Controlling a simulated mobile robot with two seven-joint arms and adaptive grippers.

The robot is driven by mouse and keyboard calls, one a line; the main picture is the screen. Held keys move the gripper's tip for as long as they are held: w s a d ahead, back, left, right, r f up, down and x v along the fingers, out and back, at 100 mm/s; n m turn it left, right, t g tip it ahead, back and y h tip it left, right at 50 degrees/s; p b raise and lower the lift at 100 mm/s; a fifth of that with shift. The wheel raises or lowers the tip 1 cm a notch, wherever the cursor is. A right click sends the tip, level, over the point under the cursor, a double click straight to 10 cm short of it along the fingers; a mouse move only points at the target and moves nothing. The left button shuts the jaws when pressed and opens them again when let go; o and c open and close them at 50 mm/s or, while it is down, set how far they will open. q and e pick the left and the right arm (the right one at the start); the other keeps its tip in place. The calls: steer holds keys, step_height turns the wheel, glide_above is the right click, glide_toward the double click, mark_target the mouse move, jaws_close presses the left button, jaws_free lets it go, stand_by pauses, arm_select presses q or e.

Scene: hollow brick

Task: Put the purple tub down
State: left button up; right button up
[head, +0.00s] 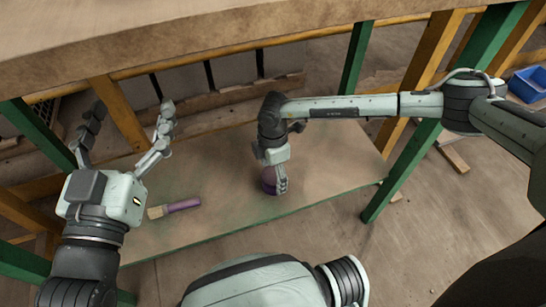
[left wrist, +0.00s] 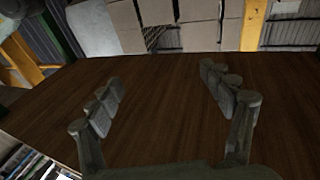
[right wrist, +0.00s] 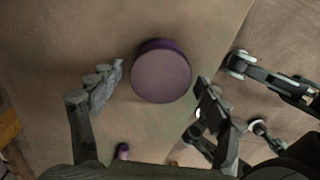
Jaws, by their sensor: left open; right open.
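The purple tub (head: 268,181) stands on the low shelf under the workbench, partly hidden by my right gripper (head: 275,178) in the head view. In the right wrist view the round lid of the tub (right wrist: 161,76) lies between the open fingers of my right gripper (right wrist: 160,80). A gap shows on the left side; the right fingertip is close to the tub, and I cannot tell whether it touches. My left gripper (head: 134,115) is open and empty at the left. In the left wrist view its fingers (left wrist: 165,100) are spread before a dark brown wooden surface.
A brush with a purple handle (head: 183,205) lies on the low shelf (head: 225,222), left of the tub. The workbench top (head: 200,35) overhangs the shelf. Green legs (head: 402,165) flank it. A blue bin (head: 528,84) stands at the far right.

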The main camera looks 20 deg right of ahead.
mark_target(273, 175)
arm_select(q)
steer(key=a+f+g+y+p, duration=0.1)
steer(key=a+f+g+y, duration=0.1)
steer(key=f, duration=0.5)
steer(key=shift+w+a+g, duration=0.2)
steer(key=shift+a+g, duration=0.55)
steer(key=shift+g, duration=0.15)
arm_select(e)
step_height(273, 175, up, 10)
arm_select(q)
steer(key=shift+f, duration=0.1)
arm_select(e)
steer(key=shift+f, duration=0.15)
